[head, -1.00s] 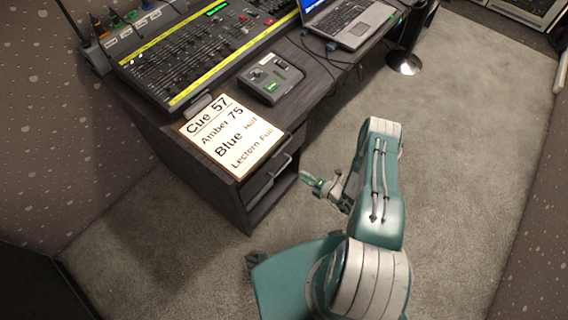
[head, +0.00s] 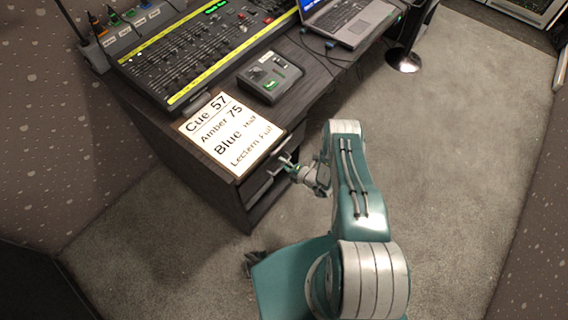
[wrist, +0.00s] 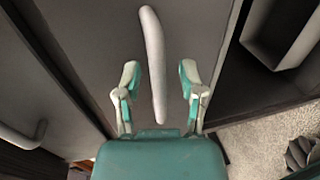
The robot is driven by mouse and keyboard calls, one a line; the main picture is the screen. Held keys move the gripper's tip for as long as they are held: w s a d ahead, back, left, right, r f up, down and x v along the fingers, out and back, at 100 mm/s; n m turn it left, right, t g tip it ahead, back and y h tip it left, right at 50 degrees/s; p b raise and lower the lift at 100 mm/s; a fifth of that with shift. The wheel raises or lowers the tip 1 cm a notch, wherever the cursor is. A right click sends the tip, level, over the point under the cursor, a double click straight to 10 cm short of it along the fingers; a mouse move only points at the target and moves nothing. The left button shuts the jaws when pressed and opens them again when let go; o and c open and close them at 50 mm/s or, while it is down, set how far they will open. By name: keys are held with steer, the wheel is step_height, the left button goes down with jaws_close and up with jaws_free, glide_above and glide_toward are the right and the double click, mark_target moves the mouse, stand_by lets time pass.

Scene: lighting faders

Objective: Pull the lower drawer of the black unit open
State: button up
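The black unit (head: 245,205) stands under the near end of the desk, its drawer fronts facing my arm. In the wrist view a pale bar handle (wrist: 154,60) on a dark drawer front (wrist: 195,35) lies between my fingers. A second handle (wrist: 22,136) shows at the left edge, on the neighbouring drawer front. My gripper (wrist: 158,78) is open, one finger on each side of the middle handle, with a visible gap on both sides. In the head view my gripper (head: 290,164) is at the unit's front and partly covers the handles. The drawers look shut.
A cue sheet (head: 228,135) lies on the unit's top, below the lighting desk (head: 190,50), a small control box (head: 269,78) and a laptop (head: 350,18). A grey open-box shape (wrist: 285,35) shows right in the wrist view. Carpet (head: 450,150) is clear to the right.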

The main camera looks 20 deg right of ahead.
jaws_close()
steer(key=shift+s, duration=0.1)
steer(key=f+v, duration=0.3)
steer(key=v, duration=1.1)
steer(key=s+f+v, duration=0.1)
steer(key=f+v, duration=0.2)
steer(key=v, duration=1.1)
steer(key=shift+s+d, duration=0.2)
steer(key=shift+d, duration=0.2)
steer(key=shift+o, duration=0.7)
jaws_free()
steer(key=shift+r, duration=0.1)
steer(key=shift+d, duration=0.1)
steer(key=v, duration=1.2)
